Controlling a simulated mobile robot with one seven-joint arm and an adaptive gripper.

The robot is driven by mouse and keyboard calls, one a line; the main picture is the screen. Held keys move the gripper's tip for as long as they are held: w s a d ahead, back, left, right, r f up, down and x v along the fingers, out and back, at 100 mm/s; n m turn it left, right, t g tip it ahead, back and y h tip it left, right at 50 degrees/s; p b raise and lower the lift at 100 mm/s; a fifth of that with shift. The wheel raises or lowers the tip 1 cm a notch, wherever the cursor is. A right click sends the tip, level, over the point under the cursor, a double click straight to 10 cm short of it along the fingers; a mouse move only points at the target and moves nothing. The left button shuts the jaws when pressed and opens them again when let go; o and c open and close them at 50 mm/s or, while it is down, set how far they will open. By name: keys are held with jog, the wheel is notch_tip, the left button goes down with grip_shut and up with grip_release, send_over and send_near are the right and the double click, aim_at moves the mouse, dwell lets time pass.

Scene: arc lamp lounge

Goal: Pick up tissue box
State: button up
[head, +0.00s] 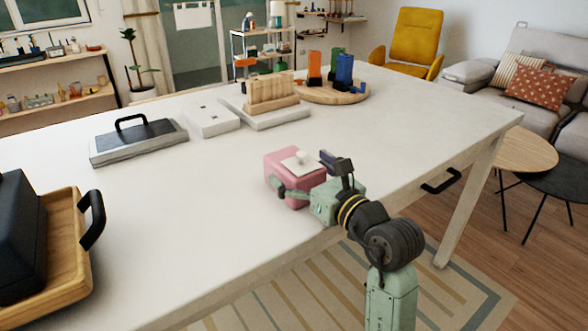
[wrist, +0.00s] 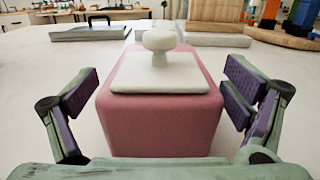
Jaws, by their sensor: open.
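The pink tissue box (head: 285,164) stands on the white table near its front edge. A white plate with a tissue tuft sits on its top; the box also fills the middle of the wrist view (wrist: 161,125). My gripper (head: 304,172) is at the box, with its fingers spread. In the wrist view, my gripper (wrist: 160,98) has one purple-padded finger on each side of the box. A gap shows between each pad and the box. The box rests on the table and is not held.
The white table (head: 200,215) has clear room left of the box. A grey case with a black handle (head: 138,139), a white box (head: 212,119), a wooden rack (head: 270,92) and a round wooden tray (head: 330,97) stand farther back. A wooden tray (head: 68,250) is at front left.

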jog(key=shift+w+a, duration=0.25)
jog(key=shift+w, duration=0.05)
jog(key=c, duration=1.5)
